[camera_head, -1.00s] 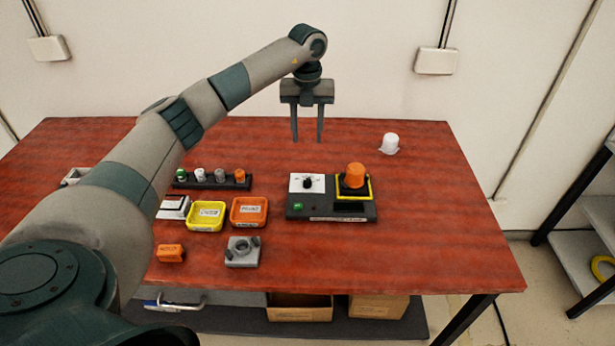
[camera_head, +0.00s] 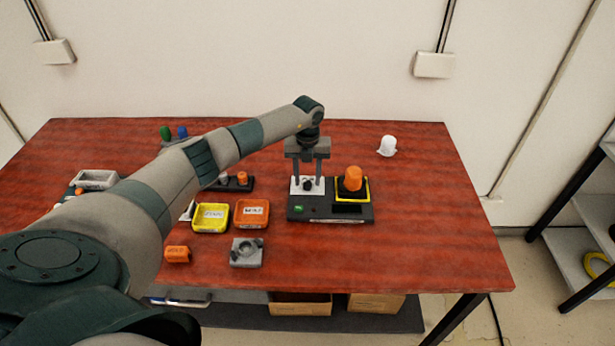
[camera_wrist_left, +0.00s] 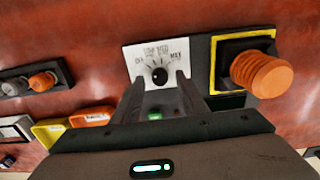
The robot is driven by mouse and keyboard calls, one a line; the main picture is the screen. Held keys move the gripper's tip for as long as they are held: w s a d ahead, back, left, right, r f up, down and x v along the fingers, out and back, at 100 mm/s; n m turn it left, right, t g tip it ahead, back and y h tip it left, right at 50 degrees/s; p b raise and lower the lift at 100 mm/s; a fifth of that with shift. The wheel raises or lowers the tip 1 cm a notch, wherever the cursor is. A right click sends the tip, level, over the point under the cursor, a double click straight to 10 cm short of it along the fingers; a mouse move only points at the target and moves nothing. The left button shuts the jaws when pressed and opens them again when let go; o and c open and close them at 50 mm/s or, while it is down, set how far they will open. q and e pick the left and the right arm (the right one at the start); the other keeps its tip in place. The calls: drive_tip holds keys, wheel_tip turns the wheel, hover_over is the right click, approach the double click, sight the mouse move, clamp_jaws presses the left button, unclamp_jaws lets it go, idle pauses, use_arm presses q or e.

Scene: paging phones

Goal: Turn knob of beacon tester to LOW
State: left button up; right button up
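The beacon tester (camera_head: 330,214) is a dark box on the red table. Its white dial plate (camera_head: 296,188) is on the left and an orange beacon (camera_head: 352,179) stands in a yellow-framed socket on the right. The black knob (camera_head: 308,185) sits on the plate; it also shows in the left wrist view (camera_wrist_left: 159,75), below printed marks including MAX at right. My left gripper (camera_head: 307,182) points down over the plate, fingers apart, one on each side of the knob in the head view. Contact with the knob cannot be told. My right gripper is not in view.
A yellow tray (camera_head: 210,229) and an orange tray (camera_head: 251,225) lie left of the tester. A grey fixture (camera_head: 247,253) and an orange block (camera_head: 177,254) are nearer the front. A white dome (camera_head: 387,146) stands at the back right. The table's right side is clear.

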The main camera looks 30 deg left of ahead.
use_arm(q)
drive_tip(key=shift+f, duration=0.75)
clamp_jaws()
drive_tip(key=m+b, duration=0.2)
drive_tip(key=b, duration=0.1)
drive_tip(key=shift+f+m, duration=0.15)
drive_tip(key=shift+m, duration=0.25)
drive_tip(key=shift+m+b, duration=0.9)
drive_tip(key=shift+b, duration=0.3)
drive_tip(key=shift+r+m+b, duration=0.2)
drive_tip(key=shift+m+b, duration=0.4)
drive_tip(key=shift+m, duration=0.1)
